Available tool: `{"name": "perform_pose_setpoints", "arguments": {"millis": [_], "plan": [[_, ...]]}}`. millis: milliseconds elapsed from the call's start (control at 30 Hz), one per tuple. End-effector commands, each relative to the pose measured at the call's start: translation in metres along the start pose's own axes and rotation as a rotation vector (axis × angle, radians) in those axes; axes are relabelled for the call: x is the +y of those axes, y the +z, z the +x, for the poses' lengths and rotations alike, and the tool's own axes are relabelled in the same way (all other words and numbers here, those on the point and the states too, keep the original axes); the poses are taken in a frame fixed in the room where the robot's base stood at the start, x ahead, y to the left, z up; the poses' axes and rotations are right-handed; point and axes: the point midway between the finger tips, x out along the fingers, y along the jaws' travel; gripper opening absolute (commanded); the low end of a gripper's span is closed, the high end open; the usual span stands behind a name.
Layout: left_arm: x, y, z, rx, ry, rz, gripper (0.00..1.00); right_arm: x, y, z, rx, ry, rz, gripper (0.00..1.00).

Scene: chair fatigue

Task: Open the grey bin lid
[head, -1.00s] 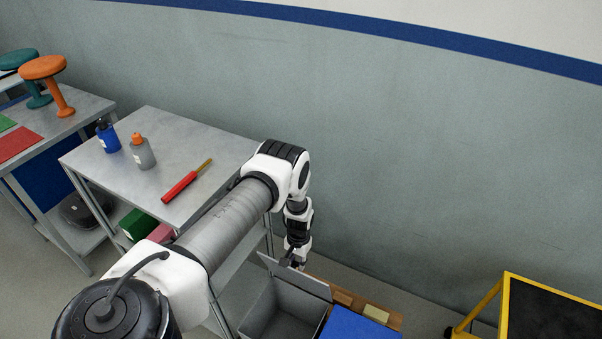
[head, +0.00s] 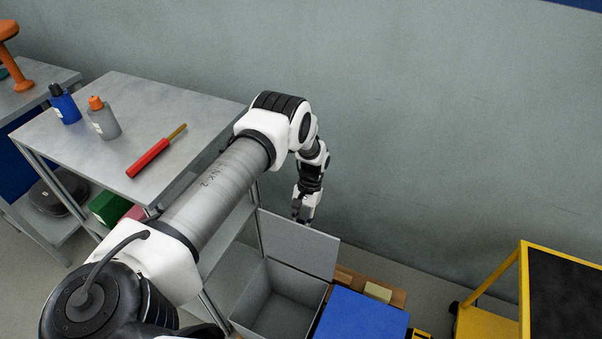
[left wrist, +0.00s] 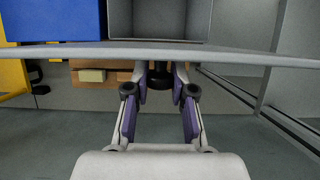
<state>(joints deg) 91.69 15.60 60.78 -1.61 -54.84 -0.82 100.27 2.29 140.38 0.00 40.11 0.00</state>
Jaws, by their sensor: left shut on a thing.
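The grey bin (head: 257,298) stands on the floor, open at the top and empty as far as I see. Its grey lid (head: 300,245) is swung up at the back edge, with its inner face towards the head camera. My left gripper (head: 301,218) is at the lid's upper edge, on the wall side, and shut on it. In the left wrist view the lid (left wrist: 235,54) shows nearly edge-on across the picture, with the fingers of my left gripper (left wrist: 163,75) at it. The exact finger contact is hidden. My right gripper is not in view.
A blue bin (head: 360,315) stands directly right of the grey one. A metal table (head: 90,95) at left holds bottles and a red-handled tool (head: 150,157). A yellow-framed cart (head: 490,320) stands at right. The wall (head: 440,150) is behind my arm.

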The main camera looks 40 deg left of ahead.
Motion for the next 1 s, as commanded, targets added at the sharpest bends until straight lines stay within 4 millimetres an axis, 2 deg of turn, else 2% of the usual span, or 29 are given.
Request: {"name": "perform_pose_setpoints", "arguments": {"millis": [167, 200, 267, 567, 667, 767, 1000], "plan": [[0.001, 0.002, 0.001, -0.005, 0.001, 0.000, 0.00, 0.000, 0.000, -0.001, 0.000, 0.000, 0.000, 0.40], [0.001, 0.001, 0.000, -0.004, 0.001, 0.000, 0.31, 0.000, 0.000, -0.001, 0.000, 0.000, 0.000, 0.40], [0.001, 0.001, 0.000, -0.004, 0.001, 0.000, 0.50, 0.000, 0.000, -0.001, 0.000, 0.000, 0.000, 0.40], [0.000, 0.000, -0.001, 0.000, 0.001, 0.000, 0.50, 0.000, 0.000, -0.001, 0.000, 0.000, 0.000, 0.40], [0.001, 0.000, -0.009, 0.002, 0.002, 0.000, 0.50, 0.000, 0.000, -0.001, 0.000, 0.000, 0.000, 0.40], [0.001, -0.001, -0.027, 0.004, 0.002, 0.000, 0.50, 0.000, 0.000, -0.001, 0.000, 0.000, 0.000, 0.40], [0.001, 0.000, -0.088, 0.003, 0.002, -0.001, 0.50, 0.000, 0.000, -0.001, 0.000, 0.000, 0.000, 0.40]]}}
